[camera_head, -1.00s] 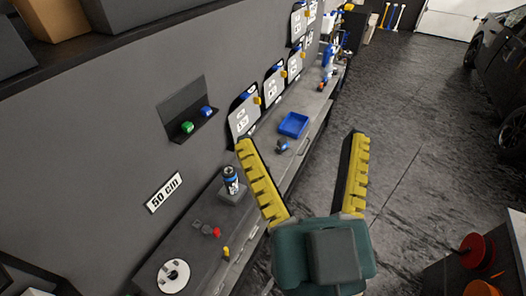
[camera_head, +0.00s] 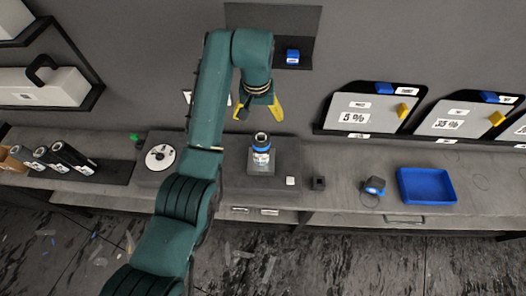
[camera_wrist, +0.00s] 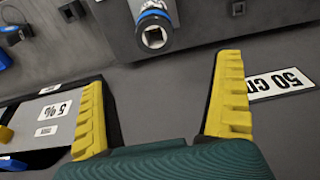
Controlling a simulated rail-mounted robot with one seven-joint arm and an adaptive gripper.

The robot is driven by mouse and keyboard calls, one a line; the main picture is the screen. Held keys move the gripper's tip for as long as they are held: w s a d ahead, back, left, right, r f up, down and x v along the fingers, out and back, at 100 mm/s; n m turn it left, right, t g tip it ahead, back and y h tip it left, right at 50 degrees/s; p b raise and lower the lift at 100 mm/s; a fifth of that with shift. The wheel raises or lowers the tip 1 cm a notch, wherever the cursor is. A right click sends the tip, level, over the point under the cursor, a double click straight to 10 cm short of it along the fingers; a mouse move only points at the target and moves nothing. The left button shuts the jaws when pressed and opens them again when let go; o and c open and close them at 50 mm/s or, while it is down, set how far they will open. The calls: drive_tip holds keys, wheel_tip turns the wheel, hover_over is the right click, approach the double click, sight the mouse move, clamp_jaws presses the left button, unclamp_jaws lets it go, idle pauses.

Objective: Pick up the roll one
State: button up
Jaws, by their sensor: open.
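A dark roll with a white and blue label (camera_head: 261,158) stands upright on a small grey block on the bench. Its hollow end also shows at the top of the wrist view (camera_wrist: 153,35). My gripper (camera_head: 260,112) is open and empty above the roll, close to the wall, with its yellow fingers spread. In the wrist view my gripper (camera_wrist: 158,75) has the roll's end beyond its fingertips, with no contact visible. Several other dark rolls (camera_head: 72,157) lie at the far left. I cannot tell by a label which is roll one.
A blue tray (camera_head: 426,198) and a small blue-and-dark tool (camera_head: 374,187) sit to the right on the bench. A white disc (camera_head: 160,157) lies left of the roll. A wall shelf (camera_head: 308,65) holds a blue item behind my gripper. Label boards (camera_head: 365,108) stand at the right.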

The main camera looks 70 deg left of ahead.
sight(261, 142)
drive_tip(key=f, duration=1)
drive_tip(key=w+f, duration=0.1)
drive_tip(key=f, duration=0.4)
drive_tip(key=shift+a+f+p, duration=0.25)
drive_tip(key=shift+a+p, duration=0.1)
drive_tip(key=c, duration=1.2)
drive_tip(key=shift+r, duration=0.1)
drive_tip(key=shift+c, duration=0.8)
drive_tip(key=shift+r, duration=0.1)
